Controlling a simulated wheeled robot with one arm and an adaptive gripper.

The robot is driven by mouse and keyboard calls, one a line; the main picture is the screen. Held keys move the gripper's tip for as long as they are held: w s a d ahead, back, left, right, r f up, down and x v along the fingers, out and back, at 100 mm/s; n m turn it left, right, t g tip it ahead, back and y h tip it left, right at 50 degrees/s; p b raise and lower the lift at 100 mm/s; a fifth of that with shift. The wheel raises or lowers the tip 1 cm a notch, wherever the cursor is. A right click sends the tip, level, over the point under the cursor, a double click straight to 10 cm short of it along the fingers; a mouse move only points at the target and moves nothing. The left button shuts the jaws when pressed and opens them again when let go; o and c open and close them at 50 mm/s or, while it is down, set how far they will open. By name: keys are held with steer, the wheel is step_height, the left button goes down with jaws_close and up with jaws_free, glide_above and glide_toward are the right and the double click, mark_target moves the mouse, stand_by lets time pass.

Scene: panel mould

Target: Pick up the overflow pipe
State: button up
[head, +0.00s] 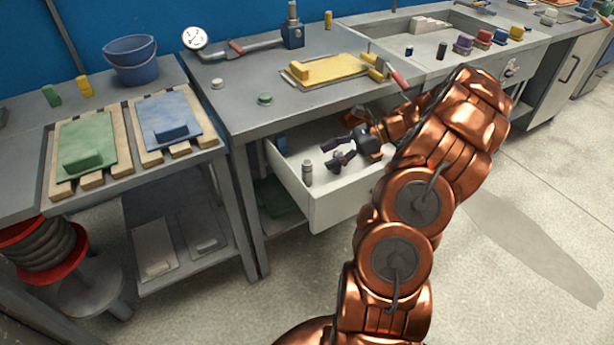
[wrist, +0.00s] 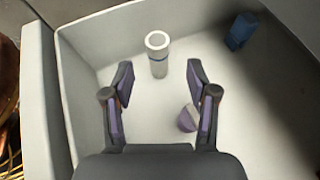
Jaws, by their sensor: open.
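The overflow pipe, as I take it, is a short grey hollow cylinder (head: 307,173) standing upright in the open white drawer (head: 345,205). In the wrist view the pipe (wrist: 158,67) shows a pale ring-shaped top and a darker band below it. My gripper (head: 331,153) is open and empty over the drawer. In the wrist view the pipe appears just beyond the gap between my fingertips (wrist: 161,80), roughly centred. I see no contact with it. The exact height of my fingers over the drawer floor is hard to tell.
A blue block (wrist: 240,31) lies toward the drawer's far right corner in the wrist view. A small purple piece (wrist: 186,119) lies near the right finger. Drawer walls (wrist: 66,100) stand close around. The workbench top (head: 235,95) overhangs the drawer's back.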

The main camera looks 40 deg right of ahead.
mark_target(307, 168)
steer(key=shift+f+x, duration=0.1)
steer(key=shift+x, duration=1.8)
steer(key=shift+f+x, duration=0.15)
steer(key=shift+x, duration=1.75)
steer(key=shift+s, duration=0.15)
steer(key=shift+d, duration=0.1)
jaws_close()
